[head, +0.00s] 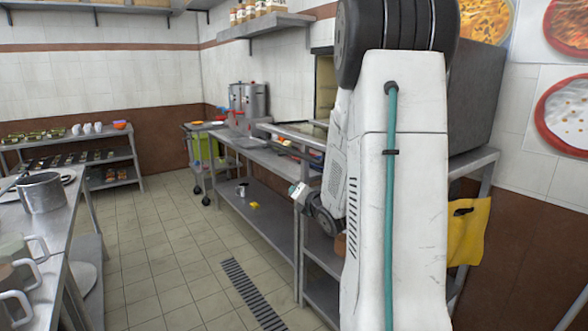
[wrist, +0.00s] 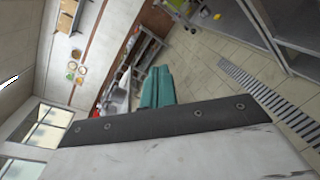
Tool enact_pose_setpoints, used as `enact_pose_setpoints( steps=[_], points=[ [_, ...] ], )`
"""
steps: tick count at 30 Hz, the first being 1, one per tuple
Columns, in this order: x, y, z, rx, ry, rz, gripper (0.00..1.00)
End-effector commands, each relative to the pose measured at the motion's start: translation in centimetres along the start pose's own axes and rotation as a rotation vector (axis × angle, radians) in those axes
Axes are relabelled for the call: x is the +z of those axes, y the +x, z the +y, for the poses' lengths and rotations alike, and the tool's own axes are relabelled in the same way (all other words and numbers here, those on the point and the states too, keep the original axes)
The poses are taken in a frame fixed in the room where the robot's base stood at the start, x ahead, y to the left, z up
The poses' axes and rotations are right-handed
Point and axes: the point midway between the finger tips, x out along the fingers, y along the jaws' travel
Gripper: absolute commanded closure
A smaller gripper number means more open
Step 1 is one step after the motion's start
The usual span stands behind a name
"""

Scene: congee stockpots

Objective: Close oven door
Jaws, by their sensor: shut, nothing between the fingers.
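The oven (head: 472,105) is a large dark grey box on a steel stand at the right, largely hidden behind my arm. Its door (head: 300,130) appears to be lowered, a flat panel with a metal frame sticking out left of the oven, partly covered by my arm. A pale opening (head: 325,85) shows above it. My gripper's teal fingers (wrist: 160,72) are together and empty in the wrist view, pointing across the room. The oven door cannot be made out in the wrist view. In the head view my arm hides most of the gripper, and contact with the door cannot be told.
Steel worktables (head: 255,155) with a large urn (head: 247,100) run along the right wall. A counter with a stockpot (head: 41,192) and mugs stands at the left. The tiled aisle with a floor drain (head: 252,291) is clear. A yellow bag (head: 468,230) hangs at the right.

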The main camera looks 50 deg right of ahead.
Motion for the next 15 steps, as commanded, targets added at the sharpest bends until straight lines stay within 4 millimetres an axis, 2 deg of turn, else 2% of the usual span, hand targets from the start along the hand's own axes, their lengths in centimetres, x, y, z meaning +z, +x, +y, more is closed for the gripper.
enact_pose_setpoints(
  steps=[1, 6, 11, 15],
  points=[
    [0.5, -0.2, -2.0, 0.041, -0.089, -0.041, 1.0],
    [2.0, -1.9, -5.1, 0.168, -0.346, -0.189, 1.0],
    [2.8, -3.1, -6.2, 0.213, -0.457, -0.274, 1.0],
    [3.1, -2.4, -6.0, 0.224, -0.479, -0.29, 1.0]
  ],
)
